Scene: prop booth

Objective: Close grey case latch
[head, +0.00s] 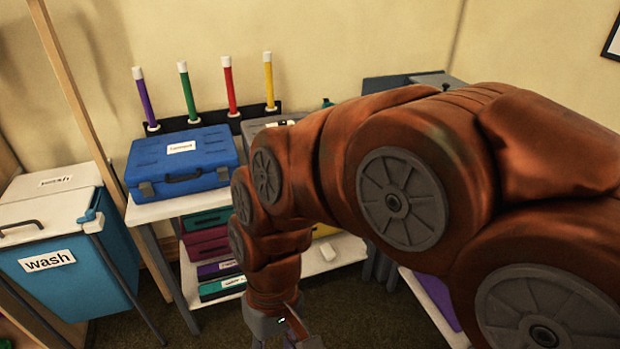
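A grey case (255,128) sits on the white table, right of a blue case (180,162). Only its left top part and a bit of a pale label show; my arm covers the rest. Its latch is hidden. My arm reaches across the right half of the head view and bends down. My gripper (285,340) is at the bottom edge, below and in front of the table. Its fingertips are cut off by the picture edge, so I cannot tell whether it is open or shut.
Purple, green, red and yellow sticks (188,92) stand in a rack behind the cases. Several coloured boxes (207,243) are stacked under the table. A blue "wash" bin (70,275) stands at left. A grey box (438,79) shows behind my arm. Dark floor lies in front.

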